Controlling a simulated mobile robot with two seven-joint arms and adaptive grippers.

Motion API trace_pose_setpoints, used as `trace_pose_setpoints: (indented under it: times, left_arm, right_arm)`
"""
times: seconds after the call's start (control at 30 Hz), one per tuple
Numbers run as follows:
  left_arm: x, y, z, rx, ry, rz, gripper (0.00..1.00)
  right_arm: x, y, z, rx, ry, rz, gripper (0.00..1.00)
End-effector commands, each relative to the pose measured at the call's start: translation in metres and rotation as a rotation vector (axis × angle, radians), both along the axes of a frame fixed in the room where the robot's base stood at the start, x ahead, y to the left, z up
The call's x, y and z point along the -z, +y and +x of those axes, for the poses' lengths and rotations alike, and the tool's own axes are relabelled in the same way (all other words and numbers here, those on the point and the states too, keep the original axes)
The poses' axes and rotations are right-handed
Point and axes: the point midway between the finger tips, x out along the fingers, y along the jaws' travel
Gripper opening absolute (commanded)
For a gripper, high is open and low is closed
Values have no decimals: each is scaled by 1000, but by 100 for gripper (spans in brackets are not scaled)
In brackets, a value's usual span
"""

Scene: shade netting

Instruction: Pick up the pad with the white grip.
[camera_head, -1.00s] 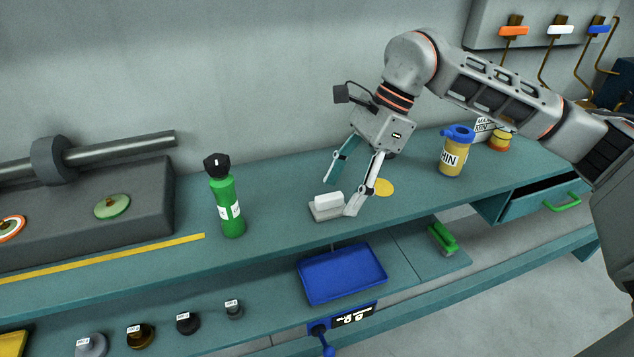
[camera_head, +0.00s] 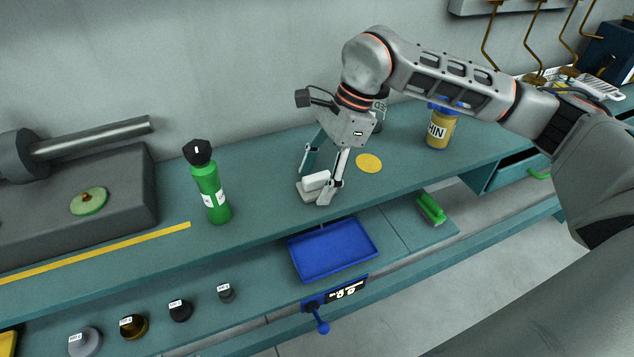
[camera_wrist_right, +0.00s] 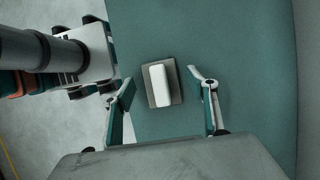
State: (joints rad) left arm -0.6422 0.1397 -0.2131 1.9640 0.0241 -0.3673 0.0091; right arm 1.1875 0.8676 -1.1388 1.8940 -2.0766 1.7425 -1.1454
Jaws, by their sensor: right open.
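The pad with the white grip (camera_head: 315,182) lies on the teal bench top, its white block on a thin grey base. My right gripper (camera_head: 317,183) is open and points down over it, with one finger behind the pad and one at its right. In the right wrist view the pad (camera_wrist_right: 160,85) lies ahead of the open fingers (camera_wrist_right: 166,88), between their lines, with bench showing on both sides. Neither finger visibly grips it. My left gripper is not in view.
A green bottle (camera_head: 211,190) stands left of the pad. A yellow disc (camera_head: 368,163) lies to its right, with a tan container (camera_head: 440,128) beyond. A blue tray (camera_head: 334,250) and a green-handled brush (camera_head: 430,208) are on the lower shelf.

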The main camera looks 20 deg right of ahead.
Motion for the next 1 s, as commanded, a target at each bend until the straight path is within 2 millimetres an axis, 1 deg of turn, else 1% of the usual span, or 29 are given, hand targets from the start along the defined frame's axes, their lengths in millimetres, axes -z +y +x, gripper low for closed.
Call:
trace_pose_setpoints:
  times: [0.2,0.23,0.27,0.3,0.37,0.4,0.77,0.9,1.0]
  left_arm:
    - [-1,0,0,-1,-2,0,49]
    - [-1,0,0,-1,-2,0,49]
    - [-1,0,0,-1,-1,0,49]
    - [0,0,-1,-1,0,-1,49]
    - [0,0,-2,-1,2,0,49]
    - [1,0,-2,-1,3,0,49]
    - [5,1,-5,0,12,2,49]
    - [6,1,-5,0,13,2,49]
    - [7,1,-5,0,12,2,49]
  right_arm:
    - [1,0,0,0,0,0,58]
    - [1,0,0,0,0,0,52]
    - [1,0,0,0,0,0,45]
    - [1,0,0,0,0,0,34]
    - [1,0,0,1,0,0,19]
    - [1,0,0,1,0,0,16]
    - [-2,0,0,0,-1,0,16]
    - [-11,0,1,0,-3,1,16]
    - [-26,0,1,1,-4,1,16]
